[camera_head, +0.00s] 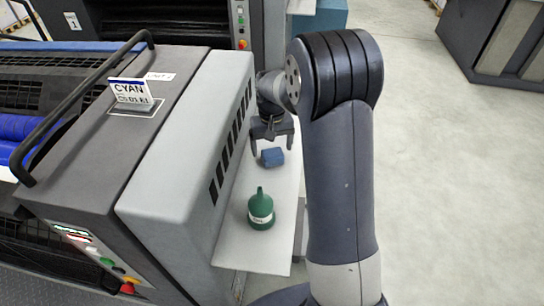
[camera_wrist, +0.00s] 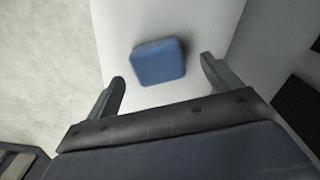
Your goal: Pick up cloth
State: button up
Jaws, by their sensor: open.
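The cloth (camera_head: 272,157) is a small folded blue block lying on a narrow white shelf (camera_head: 233,249) beside the grey machine. In the wrist view the cloth (camera_wrist: 158,61) lies on the pale surface, ahead of and between the fingertips. My gripper (camera_head: 272,150) points down above the shelf, close to the cloth. In the wrist view my gripper (camera_wrist: 162,70) has its two fingers spread wide, with nothing between them touching. The cloth is fully visible in the wrist view.
A green bottle (camera_head: 261,210) with a nozzle stands on the shelf nearer the camera. The machine's vented side wall (camera_head: 215,150) rises along the shelf's left. A card labelled CYAN (camera_head: 131,92) stands on top of the machine. Open floor (camera_head: 450,190) lies to the right.

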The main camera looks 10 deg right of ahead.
aim_at(273, 152)
notch_tip(273, 152, down, 3)
jog(key=shift+d+f, duration=0.1)
jog(key=shift+f, duration=0.1)
jog(key=shift+c, duration=0.3)
jog(key=c, duration=1.1)
notch_tip(273, 152, up, 10)
jog(key=shift+r, duration=0.1)
